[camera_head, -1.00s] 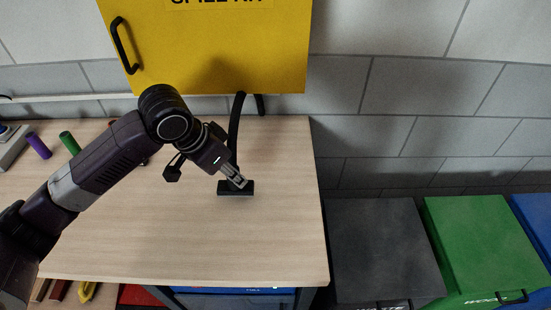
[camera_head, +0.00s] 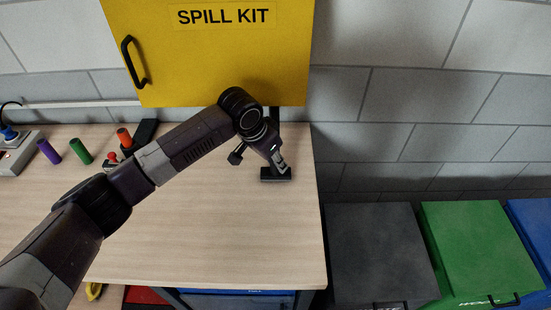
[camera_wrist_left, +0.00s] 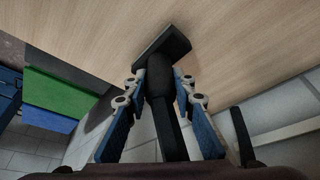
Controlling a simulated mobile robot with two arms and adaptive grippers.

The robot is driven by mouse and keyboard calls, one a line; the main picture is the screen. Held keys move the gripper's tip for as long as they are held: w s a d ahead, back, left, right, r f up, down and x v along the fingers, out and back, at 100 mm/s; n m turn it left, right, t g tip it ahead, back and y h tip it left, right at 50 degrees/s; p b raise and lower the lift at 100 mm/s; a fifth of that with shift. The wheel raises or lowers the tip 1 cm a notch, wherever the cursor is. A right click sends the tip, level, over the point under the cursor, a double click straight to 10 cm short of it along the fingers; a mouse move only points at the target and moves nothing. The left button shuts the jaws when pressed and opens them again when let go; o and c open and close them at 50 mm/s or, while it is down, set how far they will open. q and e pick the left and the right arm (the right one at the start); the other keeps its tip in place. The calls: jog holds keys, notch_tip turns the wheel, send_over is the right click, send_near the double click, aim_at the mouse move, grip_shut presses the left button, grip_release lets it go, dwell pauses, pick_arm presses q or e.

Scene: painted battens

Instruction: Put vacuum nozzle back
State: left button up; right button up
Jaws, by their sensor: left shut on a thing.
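The black vacuum nozzle (camera_head: 275,176) has a wide flat head and is over the right part of the wooden table, near its right edge. My left gripper (camera_head: 281,168) is shut on the nozzle's neck, just above the head. In the left wrist view the nozzle head (camera_wrist_left: 168,48) lies beyond the fingertips, close to the wood, and the left gripper (camera_wrist_left: 160,84) has a finger on each side of the black tube. I cannot tell whether the head touches the table. My arm hides part of the hose (camera_head: 275,114). My right gripper is not in view.
A yellow spill kit cabinet (camera_head: 205,55) hangs above the table's (camera_head: 190,235) back edge. Grey (camera_head: 375,250) and green (camera_head: 480,245) bins stand right of the table. The table's front is clear.

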pick_arm(q)
jog(key=shift+f, duration=0.15)
jog(key=o, duration=1)
jog(key=shift+f, duration=0.1)
jog(key=shift+b+v, duration=1.1)
jog(key=shift+v, duration=5.05)
